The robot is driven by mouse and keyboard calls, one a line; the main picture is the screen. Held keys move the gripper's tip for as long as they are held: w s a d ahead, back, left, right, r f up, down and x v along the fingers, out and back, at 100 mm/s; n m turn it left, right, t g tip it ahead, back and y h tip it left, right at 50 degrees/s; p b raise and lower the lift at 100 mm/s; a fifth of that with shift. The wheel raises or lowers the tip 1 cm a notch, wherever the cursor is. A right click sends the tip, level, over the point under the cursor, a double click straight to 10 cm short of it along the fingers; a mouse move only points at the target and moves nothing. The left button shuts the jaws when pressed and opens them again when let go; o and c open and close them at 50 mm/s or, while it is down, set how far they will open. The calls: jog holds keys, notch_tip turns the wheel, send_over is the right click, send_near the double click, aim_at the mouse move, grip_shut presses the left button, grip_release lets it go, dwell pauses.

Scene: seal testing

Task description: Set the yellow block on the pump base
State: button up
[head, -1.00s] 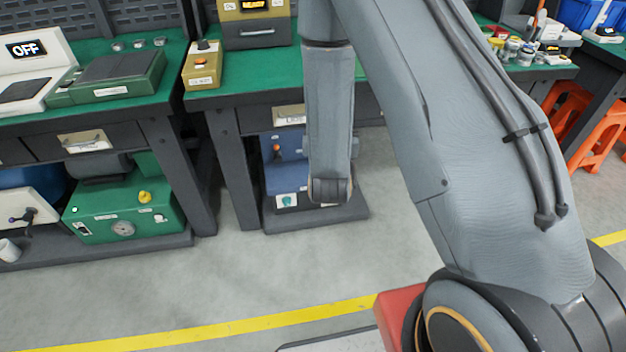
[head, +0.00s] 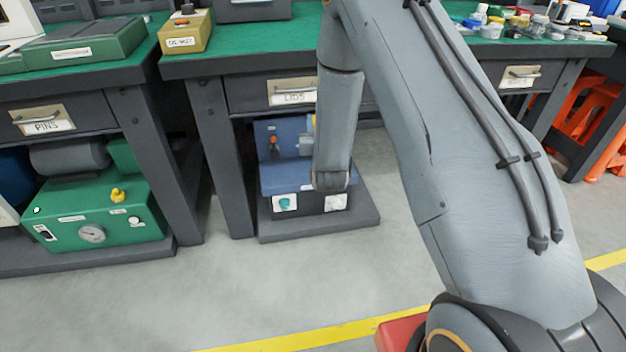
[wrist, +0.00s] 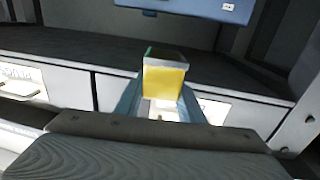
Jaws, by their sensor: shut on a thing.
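My gripper (wrist: 162,98) is shut on the yellow block (wrist: 166,77) in the wrist view. The block has a yellow face towards the camera, a pale top and a green edge. My gripper and the block do not show in the head view. A green unit (head: 125,232) with a gauge, a yellow knob and a grey cylinder on top stands on the low shelf under the left bench; it looks like the pump. The block is not on it as far as I can see.
A blue unit (head: 290,178) stands on a low shelf under the middle bench, partly behind my arm. The PINS drawer (head: 22,132) and LIDS drawer (head: 246,97) are shut. Bench legs (head: 222,165) flank a gap. The grey floor (head: 215,290) in front is clear; orange stools (head: 590,120) stand right.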

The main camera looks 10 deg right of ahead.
jog(key=w+d+f+n+y+b, duration=0.1)
jog(key=w+f+y+b, duration=0.1)
jog(key=w+f+b, duration=1.35)
jog(key=f+b, duration=0.2)
jog(key=f, duration=0.1)
jog(key=f+b, duration=0.2)
jog(key=f, duration=0.2)
jog(key=s+f+b, duration=0.1)
jog(key=f+b, duration=0.2)
jog(key=f, duration=0.1)
jog(key=shift+d+f, duration=0.2)
jog(key=shift+r, duration=0.1)
jog(key=o, duration=0.9)
jog(key=shift+f, duration=0.2)
jog(key=o, duration=0.4)
jog(key=shift+r, duration=0.1)
